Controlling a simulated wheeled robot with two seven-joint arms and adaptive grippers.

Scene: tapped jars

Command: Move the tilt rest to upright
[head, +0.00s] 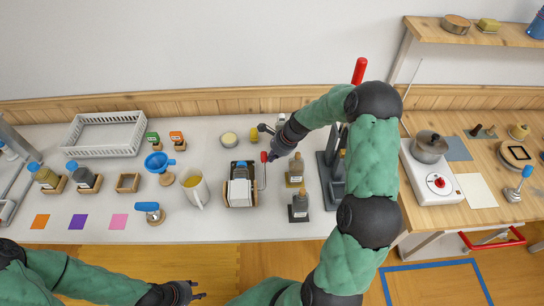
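What looks like the tilt rest (240,192) stands mid-table in the head view. It has a wooden base, dark sides and a pale block leaning in it. A thin lever with a red grip (263,157) rises at its right side. My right gripper (267,142) hangs just above and right of it, close to the red grip. I cannot tell whether its fingers touch the grip or how wide they are. My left gripper (197,290) is open and empty, low in front of the table, far from the rest.
A yellow-filled jug (194,187) stands close left of the rest. A dark stand (334,180) is partly behind my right arm. A white basket (104,134) is at back left. The front table strip is clear.

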